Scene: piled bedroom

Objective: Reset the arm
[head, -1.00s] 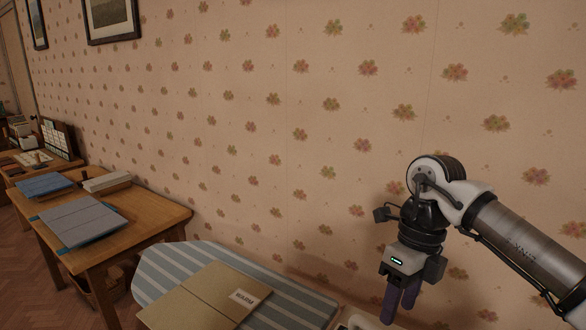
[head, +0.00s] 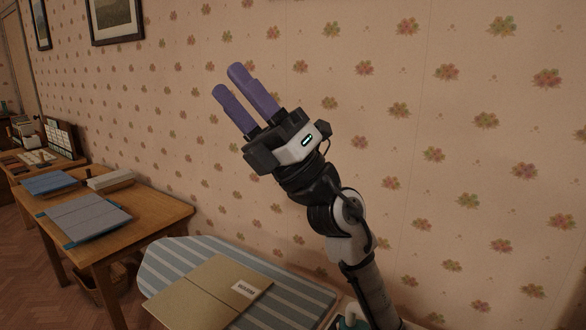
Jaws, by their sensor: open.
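My gripper (head: 236,88) is raised in the middle of the head view, in front of the flowered wall. Its two purple fingers point up and to the left, with a small gap between them. It is open and I see nothing between the fingers. My arm comes up from the bottom edge, right of the striped ironing board.
An ironing board (head: 180,258) with a blue-grey striped cover stands below, with a labelled cardboard folder (head: 205,295) on it. A wooden table (head: 150,215) at left bears blue folders (head: 85,218) and a pale box (head: 111,181). Framed pictures (head: 116,20) hang on the wall.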

